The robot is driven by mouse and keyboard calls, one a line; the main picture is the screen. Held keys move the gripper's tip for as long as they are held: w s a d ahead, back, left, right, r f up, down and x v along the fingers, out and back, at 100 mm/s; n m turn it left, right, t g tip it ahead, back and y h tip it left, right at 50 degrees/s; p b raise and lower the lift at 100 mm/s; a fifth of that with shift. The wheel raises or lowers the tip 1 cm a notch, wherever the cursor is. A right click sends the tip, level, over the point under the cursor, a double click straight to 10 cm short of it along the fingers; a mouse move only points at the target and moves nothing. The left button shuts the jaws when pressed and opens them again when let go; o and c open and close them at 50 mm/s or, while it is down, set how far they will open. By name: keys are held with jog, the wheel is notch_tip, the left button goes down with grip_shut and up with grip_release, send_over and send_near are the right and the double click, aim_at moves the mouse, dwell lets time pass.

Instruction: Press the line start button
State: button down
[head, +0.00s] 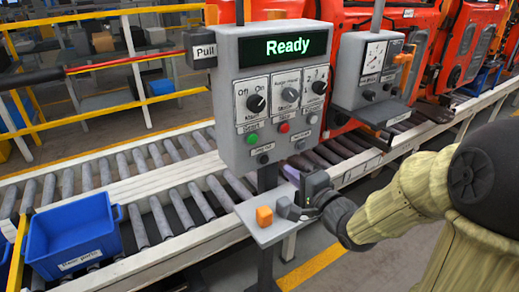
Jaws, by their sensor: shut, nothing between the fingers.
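A grey control box (228,105) stands over the conveyor, its display (283,48) reading "Ready" in green. The small labels are too blurred to tell which button is named line start. My gripper (286,209) is shut and empty, below the box and low over a small grey shelf (262,238). It is apart from the buttons.
A blue bin (72,238) sits on the rollers at left. A second box with a gauge (375,57) stands at right. A red pull rod (120,62) extends left.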

aim_at(253, 140)
jog(key=shift+s+a+r+y, duration=0.1)
jog(key=shift+a+r+y, duration=0.15)
jog(key=shift+r+y, duration=0.2)
jog(key=shift+r+p, duration=0.2)
jog(key=shift+p, duration=0.5)
jog(key=p+x, duration=0.1)
jog(key=p, duration=0.4)
jog(key=shift+w+a+r, duration=0.1)
jog(key=shift+w+r, duration=0.05)
jog(key=shift+w, duration=0.2)
jog(key=p, duration=0.3)
jog(key=shift+w+a, duration=0.25)
jog(key=shift+a, duration=0.05)
jog(key=p+x, duration=0.2)
jog(key=x, duration=0.3)
jog(key=p+x, duration=0.2)
jog(key=x, duration=0.3)
jog(key=shift+w+a+f, duration=0.2)
jog(key=shift+w, duration=0.05)
jog(key=shift+w+a+f+p, duration=0.15)
jog(key=shift+w+a+p, duration=0.15)
jog(key=shift+w, duration=0.1)
